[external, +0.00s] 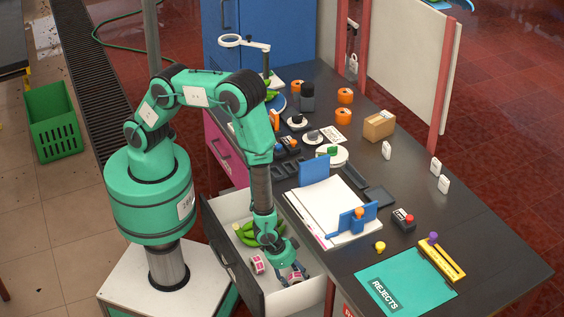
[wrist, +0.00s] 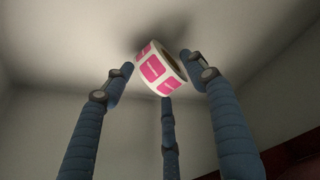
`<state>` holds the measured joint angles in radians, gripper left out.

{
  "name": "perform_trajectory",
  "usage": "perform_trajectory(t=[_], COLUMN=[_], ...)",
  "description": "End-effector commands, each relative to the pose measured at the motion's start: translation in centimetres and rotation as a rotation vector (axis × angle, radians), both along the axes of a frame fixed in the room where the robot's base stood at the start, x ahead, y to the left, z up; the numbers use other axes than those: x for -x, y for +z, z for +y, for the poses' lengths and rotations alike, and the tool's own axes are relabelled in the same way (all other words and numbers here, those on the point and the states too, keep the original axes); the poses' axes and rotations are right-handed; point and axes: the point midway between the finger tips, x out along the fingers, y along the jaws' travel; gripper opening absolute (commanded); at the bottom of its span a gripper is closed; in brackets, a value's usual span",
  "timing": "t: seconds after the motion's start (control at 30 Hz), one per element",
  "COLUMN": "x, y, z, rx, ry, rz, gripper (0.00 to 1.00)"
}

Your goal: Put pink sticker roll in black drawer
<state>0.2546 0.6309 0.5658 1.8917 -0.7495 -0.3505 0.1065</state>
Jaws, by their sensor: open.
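A pink and white sticker roll (wrist: 157,68) lies on the pale floor of the open black drawer, between my fingertips in the wrist view. In the external view this roll (external: 296,277) shows partly behind my fingers. My gripper (external: 291,274) is inside the drawer, low down, with its three blue fingers (wrist: 160,75) spread around the roll; contact cannot be made out. A second pink and white roll (external: 258,264) lies in the drawer to the left. The drawer has a dark front (external: 222,243) and pale inner walls.
Green bananas (external: 247,233) lie at the back of the drawer. The closed pink drawer (external: 226,160) is further back. The dark worktop (external: 455,215) beside the drawer carries an open notebook (external: 318,212), a teal rejects mat (external: 405,285) and several small items.

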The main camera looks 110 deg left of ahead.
Motion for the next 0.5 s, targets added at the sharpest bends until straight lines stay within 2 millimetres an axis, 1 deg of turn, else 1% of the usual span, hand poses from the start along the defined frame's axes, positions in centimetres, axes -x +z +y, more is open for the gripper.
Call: perform_trajectory(t=[0.03,0.5], x=[0.2,2.8], y=[0.8,7.7], z=[-0.1,-1.3], rx=[0.001,0.001], ry=[0.0,-0.001], rz=[0.0,0.0], gripper=[0.57,0.57])
